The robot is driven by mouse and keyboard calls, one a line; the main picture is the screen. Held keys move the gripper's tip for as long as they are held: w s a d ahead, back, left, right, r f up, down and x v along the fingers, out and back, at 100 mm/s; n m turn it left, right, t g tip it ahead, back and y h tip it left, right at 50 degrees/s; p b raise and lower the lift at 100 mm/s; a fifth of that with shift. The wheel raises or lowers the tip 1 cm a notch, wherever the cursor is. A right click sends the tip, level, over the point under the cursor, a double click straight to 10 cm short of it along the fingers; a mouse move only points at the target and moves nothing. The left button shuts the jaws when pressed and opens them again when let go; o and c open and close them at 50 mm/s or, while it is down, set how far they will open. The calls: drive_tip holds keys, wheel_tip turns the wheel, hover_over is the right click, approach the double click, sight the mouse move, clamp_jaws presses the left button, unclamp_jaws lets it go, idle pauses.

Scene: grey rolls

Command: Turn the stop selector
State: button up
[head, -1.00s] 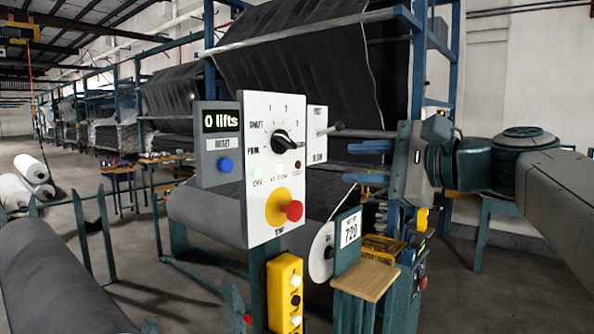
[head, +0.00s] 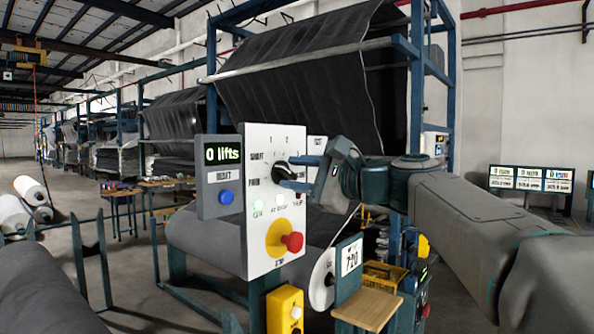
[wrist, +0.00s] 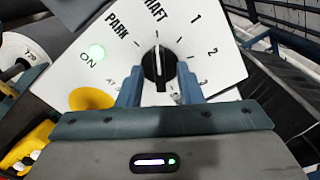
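The stop selector is a black knob (head: 283,172) with a white line, on a white panel (head: 262,210) marked PARK, SHAFT, 1, 2 and 3. In the wrist view the knob (wrist: 158,65) sits between my gripper's two blue fingers, with gaps visible on both sides. Its white line runs nearly straight up and down there; I cannot tell which end is the pointer. My gripper (head: 295,173) is open at the panel's right side in the head view; its fingertips (wrist: 159,88) straddle the knob's lower part in the wrist view. Finger contact with the panel cannot be told.
A lit green ON lamp (head: 257,208) and a red button (head: 292,242) on a yellow disc are below the knob. A grey box (head: 217,176) reads "0 lifts" and has a blue button. A yellow button box (head: 285,311) and a wooden ledge (head: 366,309) are lower down.

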drive_tip(key=shift+w+a, duration=0.15)
drive_tip(key=shift+a, duration=0.15)
clamp_jaws()
